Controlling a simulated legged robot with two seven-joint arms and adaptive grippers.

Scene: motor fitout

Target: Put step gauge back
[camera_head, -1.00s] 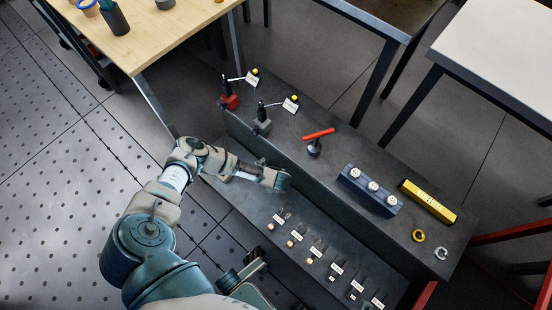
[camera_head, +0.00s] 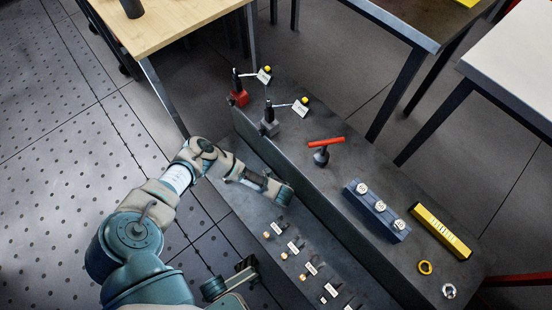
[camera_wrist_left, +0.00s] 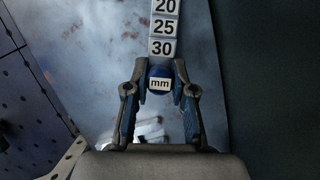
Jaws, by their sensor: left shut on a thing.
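My left gripper (camera_head: 285,196) is low over the lower ledge of the dark bench, near the front wall of its upper level. In the left wrist view its fingers (camera_wrist_left: 160,84) are shut on the blue end of the step gauge, which bears an "mm" label. The step gauge (camera_wrist_left: 163,27) runs away from the fingers to the top edge, with white faces marked 20, 25 and 30. Its far end is out of view. In the head view I cannot make the gauge out at the gripper.
Several small labelled pieces (camera_head: 293,246) line the lower ledge beside the gripper. On the upper level (camera_head: 300,125) stand a red-based stand (camera_head: 239,97), a grey-based stand (camera_head: 270,127), a red-handled tool (camera_head: 322,150), a blue block (camera_head: 376,211) and a yellow block (camera_head: 441,231).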

